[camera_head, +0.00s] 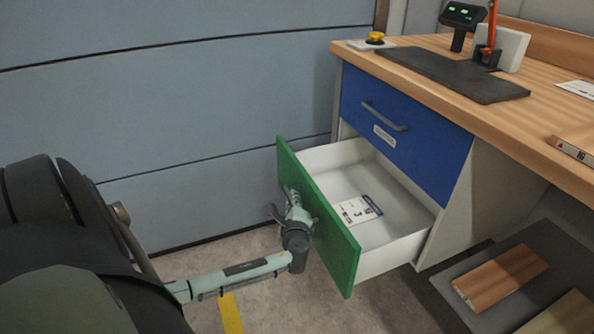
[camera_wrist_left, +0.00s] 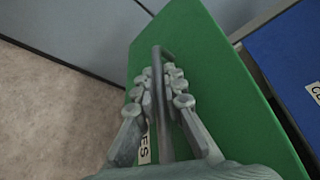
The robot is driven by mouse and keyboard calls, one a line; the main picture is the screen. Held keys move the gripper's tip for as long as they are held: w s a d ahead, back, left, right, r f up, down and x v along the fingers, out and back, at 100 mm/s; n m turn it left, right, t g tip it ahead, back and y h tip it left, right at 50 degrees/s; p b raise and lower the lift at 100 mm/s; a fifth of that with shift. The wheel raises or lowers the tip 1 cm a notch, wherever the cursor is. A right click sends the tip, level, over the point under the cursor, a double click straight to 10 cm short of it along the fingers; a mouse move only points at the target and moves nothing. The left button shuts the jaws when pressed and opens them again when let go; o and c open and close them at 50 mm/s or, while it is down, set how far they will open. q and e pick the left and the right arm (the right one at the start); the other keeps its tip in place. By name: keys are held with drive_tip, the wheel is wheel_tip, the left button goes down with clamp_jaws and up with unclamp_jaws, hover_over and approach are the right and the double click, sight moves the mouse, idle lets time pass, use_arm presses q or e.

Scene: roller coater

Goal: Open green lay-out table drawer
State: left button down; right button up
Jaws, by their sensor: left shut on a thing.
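The green drawer (camera_head: 335,243) of the lay-out table stands pulled well out below the blue drawer. Its white inside shows, with a printed card (camera_head: 358,209) lying in it. My left gripper (camera_head: 297,208) is at the front of the green drawer, shut on its handle. In the left wrist view, the fingers (camera_wrist_left: 163,95) close around the dark bar handle (camera_wrist_left: 160,70) on the green front (camera_wrist_left: 215,80). A label beside the handle is partly hidden by the fingers. My right gripper is not in view.
The blue drawer (camera_head: 405,135) above is shut. The wooden table top (camera_head: 440,88) holds a dark mat (camera_head: 450,75), a yellow button (camera_head: 376,37) and a small display device (camera_head: 462,15). A low grey shelf (camera_head: 500,262) with boards is at right. A panelled wall (camera_head: 190,110) stands behind.

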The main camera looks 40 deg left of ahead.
use_arm(q)
drive_tip(key=shift+d, duration=0.1)
drive_tip(key=c, duration=1.9)
unclamp_jaws()
drive_tip(key=shift+s, duration=0.1)
drive_tip(key=v, duration=1.2)
